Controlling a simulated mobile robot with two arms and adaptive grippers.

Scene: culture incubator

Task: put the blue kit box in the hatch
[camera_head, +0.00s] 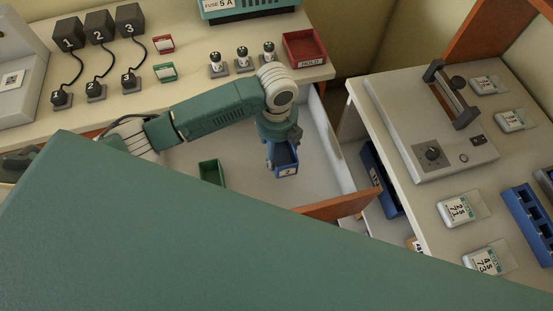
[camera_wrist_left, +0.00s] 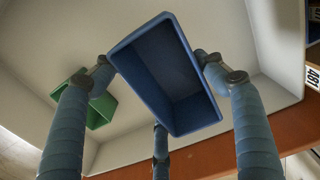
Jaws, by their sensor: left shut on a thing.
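The blue kit box (camera_head: 287,170) is an open-topped box with a pale label on one end. My left gripper (camera_head: 283,140) is shut on it, and the box is over or in the pale open drawer (camera_head: 250,190). In the left wrist view the empty blue box (camera_wrist_left: 172,75) sits between the fingers of my left gripper (camera_wrist_left: 160,80). I cannot tell whether its bottom touches the drawer floor. I cannot pick out the hatch for certain. My right gripper is not in view.
A green box (camera_head: 211,172) lies in the drawer left of the blue one. The drawer's wooden front (camera_head: 338,205) stands close by. A red HOLD tray (camera_head: 305,48) is on the bench behind. Another blue container (camera_head: 380,180) sits under the right-hand counter (camera_head: 410,215).

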